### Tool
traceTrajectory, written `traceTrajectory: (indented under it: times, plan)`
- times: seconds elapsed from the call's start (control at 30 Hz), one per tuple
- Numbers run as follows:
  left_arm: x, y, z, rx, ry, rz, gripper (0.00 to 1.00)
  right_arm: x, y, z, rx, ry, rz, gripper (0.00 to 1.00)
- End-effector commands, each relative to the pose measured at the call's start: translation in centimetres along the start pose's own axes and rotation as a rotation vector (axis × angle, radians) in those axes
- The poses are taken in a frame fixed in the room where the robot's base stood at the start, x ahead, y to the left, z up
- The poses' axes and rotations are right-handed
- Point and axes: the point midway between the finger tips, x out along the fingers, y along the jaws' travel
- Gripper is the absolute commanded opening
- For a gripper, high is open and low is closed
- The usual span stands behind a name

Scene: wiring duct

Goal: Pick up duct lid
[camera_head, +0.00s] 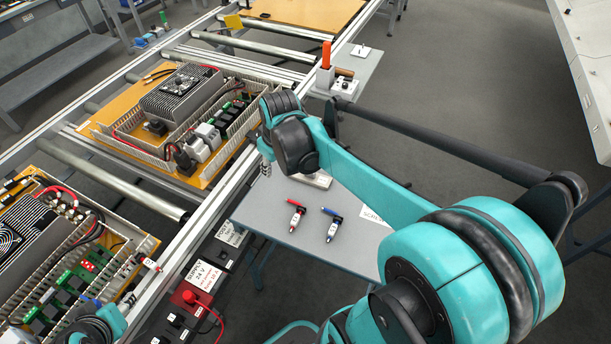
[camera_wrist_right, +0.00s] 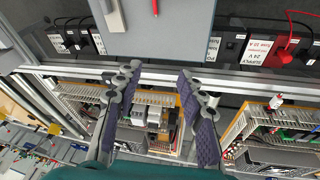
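My right gripper (camera_head: 265,166) hangs over the near edge of the conveyor frame, between the middle wiring panel and the grey side table. In the right wrist view the gripper (camera_wrist_right: 158,76) has its two fingers wide apart with nothing between them. A pale piece (camera_head: 318,181) lies on the side table, partly hidden behind my right arm; it also shows at the table's edge in the right wrist view (camera_wrist_right: 114,16). I cannot tell whether it is the duct lid. Slotted pale wiring ducts (camera_head: 238,140) run around the middle panel.
The side table (camera_head: 290,240) also carries a red-tipped tool (camera_head: 296,213) and a blue-tipped tool (camera_head: 333,224). Another wiring panel (camera_head: 60,250) is at the left. Grey floor is free beyond the side table.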

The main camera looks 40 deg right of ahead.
Motion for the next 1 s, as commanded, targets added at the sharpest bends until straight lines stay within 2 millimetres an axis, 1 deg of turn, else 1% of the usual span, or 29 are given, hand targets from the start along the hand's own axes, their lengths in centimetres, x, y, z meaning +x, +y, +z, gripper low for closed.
traceTrajectory:
  times: [0.03,0.13,0.23,0.3,0.4,0.5,0.6,0.7,0.9,1.0]
  plan:
    - [0.0,0.0,0.0,0.0,0.0,0.0,0.41,1.4,2.1,-0.8,-0.018,-0.033,-0.007,0.4]
    - [-0.1,0.0,-0.1,0.0,0.0,0.0,0.41,4.5,5.6,-1.5,-0.074,-0.097,-0.035,0.4]
    - [-0.1,0.0,-0.1,0.0,0.0,0.0,0.41,8.1,9.2,-1.5,-0.128,-0.155,-0.072,0.4]
    - [-0.1,0.0,-0.1,0.0,0.0,0.0,0.41,10.6,11.3,-1.1,-0.164,-0.19,-0.102,0.4]
    - [-0.2,0.0,-0.1,0.0,0.0,0.0,0.41,13.9,13.9,-0.2,-0.206,-0.229,-0.142,0.4]
    - [-0.2,0.0,-0.1,0.0,0.0,0.0,0.41,16.6,15.7,0.8,-0.24,-0.254,-0.177,0.4]
    - [-0.2,0.0,-0.1,0.0,0.0,0.0,0.41,18.2,16.7,1.6,-0.26,-0.269,-0.2,0.4]
    - [-0.1,0.0,-0.1,0.0,0.0,0.0,0.41,19.4,17.1,2.1,-0.272,-0.275,-0.211,0.4]
    - [0.6,0.0,0.5,0.0,0.0,0.0,0.41,21.7,16.8,2.9,-0.275,-0.276,-0.214,0.4]
    - [0.9,0.0,0.7,0.0,0.0,0.0,0.41,22.4,16.7,3.1,-0.274,-0.276,-0.214,0.4]
